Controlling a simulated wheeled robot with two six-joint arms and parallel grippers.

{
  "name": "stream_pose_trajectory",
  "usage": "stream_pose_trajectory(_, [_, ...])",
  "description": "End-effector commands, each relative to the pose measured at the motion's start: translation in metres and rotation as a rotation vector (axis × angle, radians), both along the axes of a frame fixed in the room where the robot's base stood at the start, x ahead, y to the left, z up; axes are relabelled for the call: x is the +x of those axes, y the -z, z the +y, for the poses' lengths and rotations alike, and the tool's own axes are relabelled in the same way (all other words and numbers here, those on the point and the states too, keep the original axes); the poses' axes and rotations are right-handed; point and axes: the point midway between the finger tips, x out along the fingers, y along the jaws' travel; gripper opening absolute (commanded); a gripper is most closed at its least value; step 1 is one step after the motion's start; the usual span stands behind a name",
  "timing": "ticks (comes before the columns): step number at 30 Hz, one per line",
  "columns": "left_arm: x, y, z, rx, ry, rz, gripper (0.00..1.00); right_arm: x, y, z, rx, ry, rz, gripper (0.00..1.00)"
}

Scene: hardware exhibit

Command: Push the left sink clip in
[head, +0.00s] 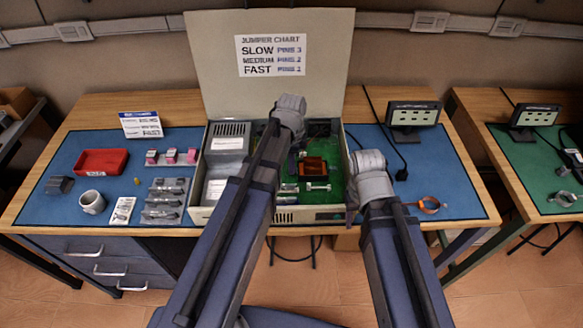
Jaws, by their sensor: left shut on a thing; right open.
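The open beige computer case (240,214) stands on the blue mat with its lid up, a green board (345,157) inside. A copper-brown block (313,167), seemingly the heat sink, sits on the board. The left sink clip is too small or hidden to make out. My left gripper (293,160) points down inside the case, just left of the block. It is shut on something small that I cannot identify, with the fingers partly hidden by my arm. My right gripper (352,213) is open, low by the case's front right corner, mostly hidden behind its wrist.
A jumper chart (270,55) is on the lid. A monitor (413,116) and a copper ring (429,204) are to the right. The mat's right part is mostly clear.

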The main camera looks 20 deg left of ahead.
Motion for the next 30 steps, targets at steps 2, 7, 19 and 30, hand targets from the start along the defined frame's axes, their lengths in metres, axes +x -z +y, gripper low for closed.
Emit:
stream_pose_trajectory(2, [0.0007,-0.0003,-0.0010,-0.003,0.001,-0.002,0.00,0.0000,-0.0003,0.0000,0.000,0.000,0.000,0.50])
stream_pose_trajectory(7, [0.0013,-0.0024,-0.0027,-0.003,0.001,-0.002,0.00,0.0000,-0.0024,0.0000,0.000,0.000,0.000,0.50])
stream_pose_trajectory(19, [0.0019,-0.0034,-0.0044,-0.003,0.001,-0.002,0.00,0.0000,-0.0034,0.0000,0.000,0.000,0.000,0.50])
stream_pose_trajectory(30, [0.0032,-0.0069,-0.0089,-0.003,0.001,-0.002,0.00,0.0000,-0.0068,0.0000,0.000,0.000,0.000,0.50])
